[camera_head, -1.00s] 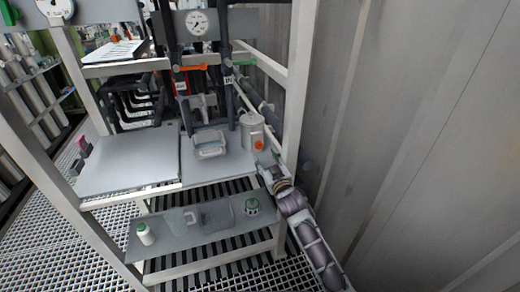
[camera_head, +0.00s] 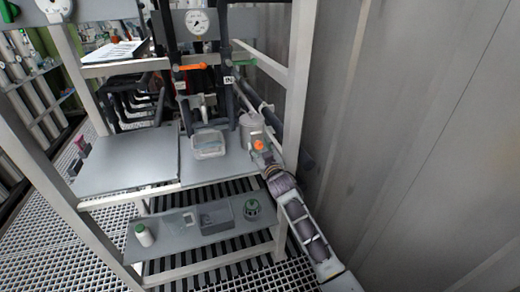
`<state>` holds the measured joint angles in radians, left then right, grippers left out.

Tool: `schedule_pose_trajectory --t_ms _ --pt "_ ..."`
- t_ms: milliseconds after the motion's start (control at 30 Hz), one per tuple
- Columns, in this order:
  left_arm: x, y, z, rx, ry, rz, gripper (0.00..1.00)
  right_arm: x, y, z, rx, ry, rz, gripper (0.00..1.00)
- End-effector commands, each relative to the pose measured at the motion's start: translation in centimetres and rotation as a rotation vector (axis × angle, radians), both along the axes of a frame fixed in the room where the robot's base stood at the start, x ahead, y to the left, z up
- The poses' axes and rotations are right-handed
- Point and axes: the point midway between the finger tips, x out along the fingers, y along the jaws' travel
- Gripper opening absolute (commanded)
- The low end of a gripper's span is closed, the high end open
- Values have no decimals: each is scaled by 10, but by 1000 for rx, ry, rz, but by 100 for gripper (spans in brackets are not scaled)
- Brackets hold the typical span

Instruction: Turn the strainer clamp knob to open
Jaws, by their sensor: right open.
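The grey cylindrical strainer (camera_head: 250,121) stands at the right end of the upper shelf, beside the frame post. Its orange clamp knob (camera_head: 259,145) is on the side facing me, low on the body. My right gripper (camera_head: 259,152) is at the knob, with my arm coming up from the lower right. The fingers are open and small in the picture. They partly cover the lower strainer, and I cannot tell if they touch the knob. My left gripper is not in view.
A clear tub (camera_head: 209,144) sits left of the strainer. A bare grey panel (camera_head: 128,160) lies further left. The lower shelf holds a white bottle (camera_head: 144,236), a grey bin (camera_head: 216,215) and a green-topped item (camera_head: 252,208). A corrugated wall (camera_head: 400,130) rises close on the right.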

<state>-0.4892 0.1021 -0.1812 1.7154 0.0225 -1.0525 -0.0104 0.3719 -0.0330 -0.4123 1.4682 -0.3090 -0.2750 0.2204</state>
Motion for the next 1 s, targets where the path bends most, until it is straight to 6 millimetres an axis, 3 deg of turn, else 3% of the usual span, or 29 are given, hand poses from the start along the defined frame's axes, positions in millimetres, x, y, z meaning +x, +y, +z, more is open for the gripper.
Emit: schedule_pose_trajectory --t_ms 400,767,1000 --pt "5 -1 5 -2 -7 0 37 3 1 1 0 0 0 51" --pt "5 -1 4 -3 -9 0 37 3 1 0 0 0 0 6" --pt "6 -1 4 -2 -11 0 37 3 1 0 -10 -3 0 6"
